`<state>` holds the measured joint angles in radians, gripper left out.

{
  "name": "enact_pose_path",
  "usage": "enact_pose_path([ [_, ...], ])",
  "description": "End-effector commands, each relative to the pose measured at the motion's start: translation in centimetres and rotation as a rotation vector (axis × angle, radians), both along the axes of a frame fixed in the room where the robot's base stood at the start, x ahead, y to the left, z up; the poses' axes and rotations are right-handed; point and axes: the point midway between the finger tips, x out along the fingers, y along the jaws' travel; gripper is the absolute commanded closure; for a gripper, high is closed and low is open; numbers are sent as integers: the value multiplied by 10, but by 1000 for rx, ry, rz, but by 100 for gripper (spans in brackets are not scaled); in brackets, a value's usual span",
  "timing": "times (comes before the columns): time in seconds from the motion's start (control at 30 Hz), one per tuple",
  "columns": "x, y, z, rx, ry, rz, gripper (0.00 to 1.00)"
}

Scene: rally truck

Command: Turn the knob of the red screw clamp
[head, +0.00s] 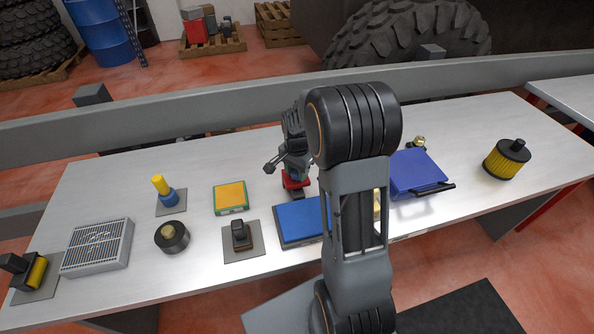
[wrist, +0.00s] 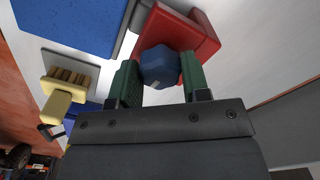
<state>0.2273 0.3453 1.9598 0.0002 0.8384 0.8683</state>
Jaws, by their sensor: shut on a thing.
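The red screw clamp (head: 296,183) stands on the workbench at mid-table, mostly hidden behind my arm and gripper in the head view. In the wrist view its red body (wrist: 190,36) shows at the top, with a blue faceted knob (wrist: 160,66) in front of it. My gripper (wrist: 160,82) has its two green-padded fingers on either side of the knob, shut on it. In the head view my gripper (head: 293,170) is above the clamp, pointing down.
A blue box (head: 417,172) stands to the right, and a yellow-topped green block (head: 230,196) to the left. A yellow-handled brush (wrist: 62,100) lies close by. A grey rail (head: 200,108) runs behind the bench.

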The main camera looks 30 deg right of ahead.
Motion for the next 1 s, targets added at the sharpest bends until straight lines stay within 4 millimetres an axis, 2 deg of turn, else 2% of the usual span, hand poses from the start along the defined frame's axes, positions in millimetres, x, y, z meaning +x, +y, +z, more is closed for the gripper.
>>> enact_pose_path([
  [0.47,2,-1,3,-2,-8,-13,81],
  [0.5,2,-1,3,-2,-8,-13,54],
  [0.7,1,0,2,-1,-5,-13,35],
  [0.77,1,0,2,-1,-4,-12,31],
  [1.0,1,0,2,-1,-3,-12,31],
])
